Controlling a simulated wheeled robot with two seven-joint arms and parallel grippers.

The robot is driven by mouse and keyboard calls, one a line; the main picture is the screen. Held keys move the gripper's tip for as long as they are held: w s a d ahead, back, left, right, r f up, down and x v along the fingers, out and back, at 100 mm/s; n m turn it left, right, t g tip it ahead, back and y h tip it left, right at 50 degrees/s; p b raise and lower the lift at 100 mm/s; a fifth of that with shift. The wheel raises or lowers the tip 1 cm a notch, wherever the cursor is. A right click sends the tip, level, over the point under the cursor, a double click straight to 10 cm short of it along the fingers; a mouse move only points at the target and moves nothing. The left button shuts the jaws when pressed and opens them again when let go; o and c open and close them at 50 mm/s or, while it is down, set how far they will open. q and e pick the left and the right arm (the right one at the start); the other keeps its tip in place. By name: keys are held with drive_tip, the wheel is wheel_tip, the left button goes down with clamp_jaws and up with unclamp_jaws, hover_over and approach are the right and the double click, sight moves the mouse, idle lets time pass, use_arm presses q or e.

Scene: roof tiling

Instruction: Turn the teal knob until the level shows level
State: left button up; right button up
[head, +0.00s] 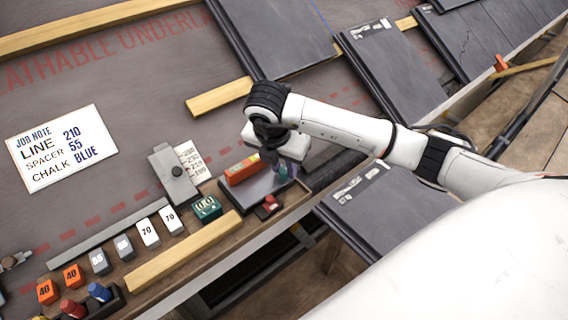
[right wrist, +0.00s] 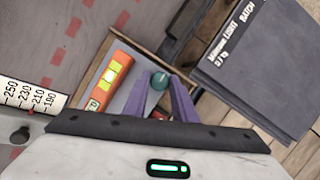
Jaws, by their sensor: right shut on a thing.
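The teal knob (right wrist: 160,81) shows between the purple fingertips of my right gripper (right wrist: 160,84) in the right wrist view. The gripper is shut on the knob. In the head view my right gripper (head: 284,168) reaches down over a grey plate (head: 262,188), and its hand hides most of the knob. The orange level (head: 243,169) lies on this plate just left of the gripper. It also shows in the right wrist view (right wrist: 118,68) with a bright yellow vial (right wrist: 111,76). The bubble's place in the vial is too small to tell. My left gripper is not in view.
A teal box (head: 207,208) with a display that seems to read 0.0 stands left of the plate. A small red part (head: 270,204) lies at the plate's front. Numbered blocks, a job note (head: 62,147) and dark tiles (head: 392,65) lie around. A wooden edge runs in front.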

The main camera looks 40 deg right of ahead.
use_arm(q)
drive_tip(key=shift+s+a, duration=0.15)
use_arm(e)
drive_tip(key=shift+s+f+m, duration=0.2)
drive_tip(key=shift+f+m, duration=0.1)
drive_tip(key=shift+f, duration=0.05)
drive_tip(key=o, duration=1)
drive_tip(key=shift+g, duration=0.3)
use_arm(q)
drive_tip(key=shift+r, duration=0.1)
use_arm(e)
drive_tip(key=shift+o, duration=0.2)
drive_tip(key=shift+w+r, duration=0.1)
drive_tip(key=shift+r, duration=0.3)
use_arm(q)
drive_tip(key=p, duration=0.1)
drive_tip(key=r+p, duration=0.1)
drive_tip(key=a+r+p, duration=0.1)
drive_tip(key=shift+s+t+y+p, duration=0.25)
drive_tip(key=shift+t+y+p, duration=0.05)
use_arm(e)
drive_tip(key=v, duration=0.9)
drive_tip(key=shift+s+a+r, duration=0.2)
drive_tip(key=shift+r, duration=0.1)
